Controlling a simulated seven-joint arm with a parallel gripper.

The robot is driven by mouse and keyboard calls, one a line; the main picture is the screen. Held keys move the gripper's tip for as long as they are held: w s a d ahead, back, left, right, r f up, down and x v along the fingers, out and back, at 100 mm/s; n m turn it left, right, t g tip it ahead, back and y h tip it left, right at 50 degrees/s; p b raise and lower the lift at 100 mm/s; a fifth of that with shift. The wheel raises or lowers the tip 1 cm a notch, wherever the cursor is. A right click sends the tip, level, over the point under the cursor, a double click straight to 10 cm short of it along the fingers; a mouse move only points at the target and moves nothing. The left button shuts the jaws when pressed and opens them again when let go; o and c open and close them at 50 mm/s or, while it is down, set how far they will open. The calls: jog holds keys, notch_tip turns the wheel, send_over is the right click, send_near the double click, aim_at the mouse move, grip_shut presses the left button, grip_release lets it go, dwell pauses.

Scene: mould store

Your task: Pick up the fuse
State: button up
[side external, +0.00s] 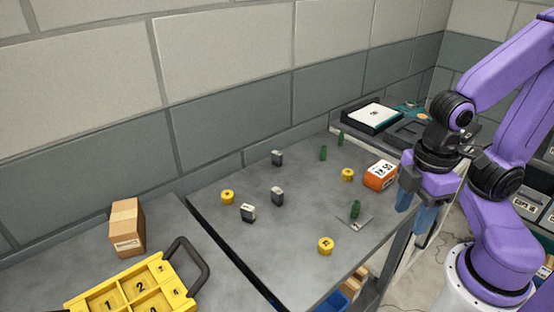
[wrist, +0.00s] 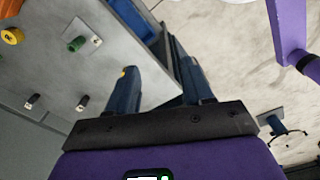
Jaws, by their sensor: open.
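No part is labelled as the fuse, and I cannot tell for sure which one it is. Three small green cylinders stand on the grey table: one on a small square plate (side external: 346,220), the near green cylinder (side external: 355,209), and two at the back, a green cylinder (side external: 323,153) and another (side external: 340,139). Three grey-and-black blocks (side external: 277,196) and three yellow round pieces (side external: 325,245) stand around them. My gripper (side external: 414,208) is open and empty, beyond the table's right edge. In the wrist view, its blue fingers (wrist: 158,70) are apart, and the near green cylinder (wrist: 77,44) shows upper left.
A yellow numbered tray (side external: 88,303) with a dark handle and a cardboard box (side external: 127,228) are on the left surface. A blue bin (side external: 334,301) sits below the table. Table space between the parts is clear.

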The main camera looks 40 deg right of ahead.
jog(key=w+a+f+m+t+y, duration=0.2)
jog(key=w+a+f+m, duration=0.15)
jog(key=w, duration=0.55)
jog(key=m+t+h, duration=0.1)
jog(key=m+t, duration=0.7)
jog(key=t, duration=0.3)
send_near(279, 154)
jog(key=x, duration=0.8)
jog(key=shift+w+f, duration=0.1)
jog(key=shift+w, duration=0.2)
grip_shut()
